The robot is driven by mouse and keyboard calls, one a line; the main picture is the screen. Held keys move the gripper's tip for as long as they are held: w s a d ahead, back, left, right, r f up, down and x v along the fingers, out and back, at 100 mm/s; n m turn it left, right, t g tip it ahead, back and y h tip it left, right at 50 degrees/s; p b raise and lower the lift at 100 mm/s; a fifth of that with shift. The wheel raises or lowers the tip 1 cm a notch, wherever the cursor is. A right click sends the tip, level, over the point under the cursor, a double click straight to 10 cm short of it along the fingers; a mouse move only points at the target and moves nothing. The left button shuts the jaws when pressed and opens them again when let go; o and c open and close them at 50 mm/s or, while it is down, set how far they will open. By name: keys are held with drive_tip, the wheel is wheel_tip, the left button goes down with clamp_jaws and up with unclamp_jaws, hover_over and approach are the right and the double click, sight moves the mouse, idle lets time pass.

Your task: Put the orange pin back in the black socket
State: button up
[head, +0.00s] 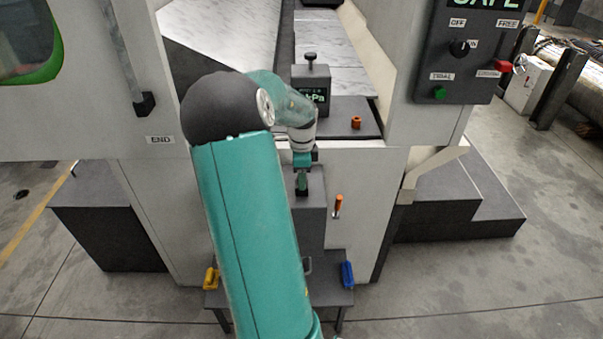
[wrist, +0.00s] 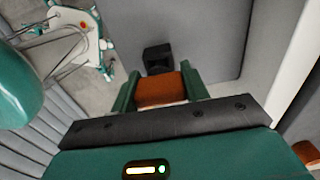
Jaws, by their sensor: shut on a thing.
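My gripper (wrist: 161,86) is shut on the orange pin (wrist: 160,93), which lies between its two green fingers. The black socket (wrist: 157,58) is on a grey surface just beyond the pin in the wrist view. The pin appears in line with the socket; I cannot tell whether they touch. In the head view my gripper (head: 302,182) points down in front of the machine's grey front column, and the held pin and the socket cannot be made out there.
An orange handle (head: 338,204) sticks out right of my gripper. An orange nut (head: 356,122) and a gauge box (head: 311,90) stand on the ledge above. A yellow piece (head: 211,278) and a blue piece (head: 347,274) sit on the low shelf. A control panel (head: 468,50) is at upper right.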

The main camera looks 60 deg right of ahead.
drive_tip(key=shift+f, duration=0.85)
drive_tip(key=o, duration=1.3)
drive_tip(key=shift+c, duration=0.2)
wheel_tip(320, 180, up, 14)
drive_tip(key=shift+f, duration=0.1)
